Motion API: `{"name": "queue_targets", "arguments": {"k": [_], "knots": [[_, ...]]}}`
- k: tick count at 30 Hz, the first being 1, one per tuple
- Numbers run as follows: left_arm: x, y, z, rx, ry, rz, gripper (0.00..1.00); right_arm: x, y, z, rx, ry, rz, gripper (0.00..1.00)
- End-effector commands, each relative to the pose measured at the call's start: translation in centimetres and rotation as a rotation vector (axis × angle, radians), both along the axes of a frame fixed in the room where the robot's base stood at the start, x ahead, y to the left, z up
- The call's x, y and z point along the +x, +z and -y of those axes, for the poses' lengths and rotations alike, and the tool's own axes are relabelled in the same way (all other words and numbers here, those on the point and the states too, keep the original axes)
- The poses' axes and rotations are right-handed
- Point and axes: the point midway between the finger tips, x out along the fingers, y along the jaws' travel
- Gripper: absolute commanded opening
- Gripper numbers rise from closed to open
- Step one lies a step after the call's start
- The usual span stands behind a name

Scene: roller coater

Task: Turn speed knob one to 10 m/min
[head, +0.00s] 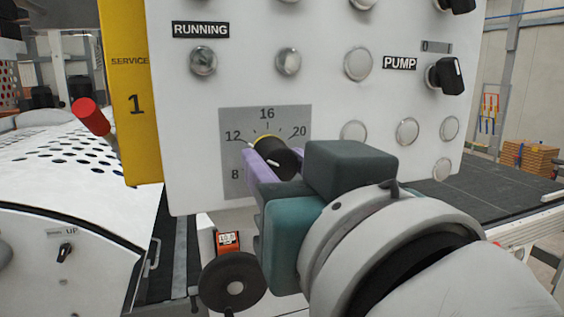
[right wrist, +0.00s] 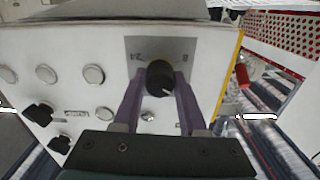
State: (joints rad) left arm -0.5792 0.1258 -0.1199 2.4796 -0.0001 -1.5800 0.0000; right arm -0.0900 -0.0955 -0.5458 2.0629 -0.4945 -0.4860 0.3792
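The speed knob (head: 277,157) is round and black with a pale pointer, on a grey dial plate (head: 290,117) marked 8, 12, 16 and 20 on the white panel. Its pointer points to the upper left, near the 12. My right gripper (head: 264,166) has its purple fingers on either side of the knob. The right wrist view shows the knob (right wrist: 160,77) between the fingertips of my right gripper (right wrist: 161,76), with no clear gap on either side. The gripper body and palm hide the dial's lower right in the head view. My left gripper is not in view.
A black PUMP switch (head: 445,76) and several round buttons stick out from the panel. A yellow SERVICE 1 strip (head: 128,90) edges its left side. A red-ended handle (head: 91,116) stands to the left. A black handwheel (head: 232,283) is below the panel.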

Motion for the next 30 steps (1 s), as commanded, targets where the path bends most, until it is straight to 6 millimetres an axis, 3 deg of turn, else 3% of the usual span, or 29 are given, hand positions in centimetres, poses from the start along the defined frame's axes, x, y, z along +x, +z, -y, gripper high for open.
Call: {"name": "queue_targets", "arguments": {"k": [1,10,20,30], "knots": [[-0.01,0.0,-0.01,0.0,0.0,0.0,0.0,-0.01,-0.01,0.0,0.0,0.0,0.0,0.34],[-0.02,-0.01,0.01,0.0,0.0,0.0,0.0,-0.03,-0.01,-0.01,0.0,0.0,0.0,0.01],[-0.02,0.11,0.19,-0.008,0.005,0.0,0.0,-0.02,0.02,-0.01,-0.015,0.001,0.005,0.0],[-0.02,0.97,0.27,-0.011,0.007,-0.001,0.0,0.01,0.14,-0.04,-0.177,0.001,0.058,0.0]]}}
